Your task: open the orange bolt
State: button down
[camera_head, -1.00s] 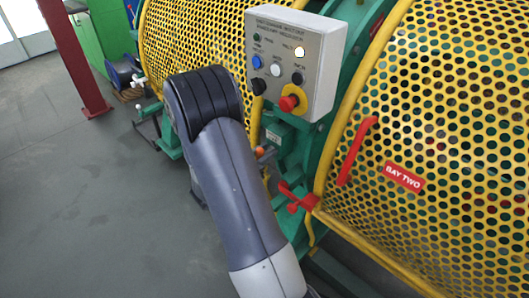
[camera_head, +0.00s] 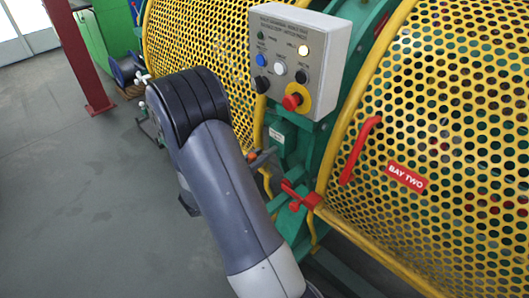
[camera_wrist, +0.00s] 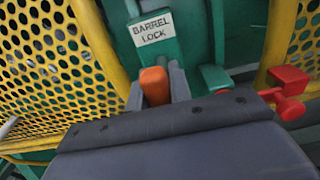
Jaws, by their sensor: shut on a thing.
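The orange bolt (camera_wrist: 154,86) shows in the wrist view as a rounded orange handle just below a white "BARREL LOCK" label (camera_wrist: 152,31). My gripper (camera_wrist: 158,84) is shut on it, with one grey finger on each side. In the head view a small orange piece of the bolt (camera_head: 252,156) shows just right of my arm, beside the grey fingers. My wrist hides the lower part of the bolt and whatever lies below it.
A red latch (camera_wrist: 289,92) is close on the right; it also shows in the head view (camera_head: 299,195). Yellow perforated guards (camera_head: 440,130) stand on both sides of the green frame. A control box (camera_head: 297,60) is above my gripper. Grey floor (camera_head: 80,200) is clear at left.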

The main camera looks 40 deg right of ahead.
jog(key=shift+a, duration=0.2)
jog(key=c, duration=1.3)
grip_release()
jog(key=shift+a, duration=0.1)
jog(key=a, duration=0.7)
jog(key=s+a+p, duration=0.1)
jog(key=a, duration=0.2)
jog(key=shift+a, duration=0.3)
jog(key=shift+d, duration=0.1)
jog(key=d, duration=0.7)
jog(key=w+d+b, duration=0.1)
jog(key=d, duration=0.3)
jog(key=shift+d, duration=0.1)
